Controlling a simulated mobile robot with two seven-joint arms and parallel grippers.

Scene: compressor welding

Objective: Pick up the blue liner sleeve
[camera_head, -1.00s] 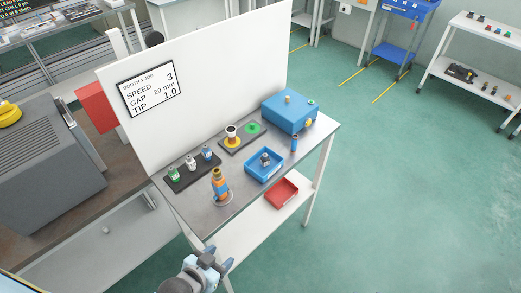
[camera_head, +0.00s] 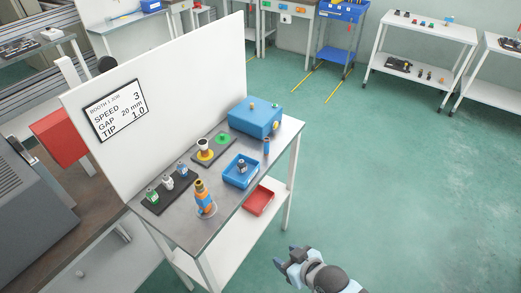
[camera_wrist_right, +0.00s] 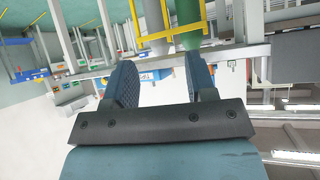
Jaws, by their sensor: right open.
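A small blue upright cylinder, which looks like the blue liner sleeve (camera_head: 267,146), stands at the right end of the metal-topped table (camera_head: 221,214), beside the blue tray. My right gripper (camera_head: 284,258) is open and empty, out over the floor in front of the table and well apart from the sleeve. In the right wrist view, its two fingers (camera_wrist_right: 158,75) stand apart with nothing held between them. I cannot make out the sleeve in that view. My left gripper is not in view.
A blue tray (camera_head: 232,181) with a small metal part sits left of the sleeve. A blue box (camera_head: 252,119) stands behind it. An orange-and-blue torch-like piece (camera_head: 204,198) stands at the front. A white panel (camera_head: 175,90) closes off the back. A red bin (camera_head: 258,201) is below. Floor at right is clear.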

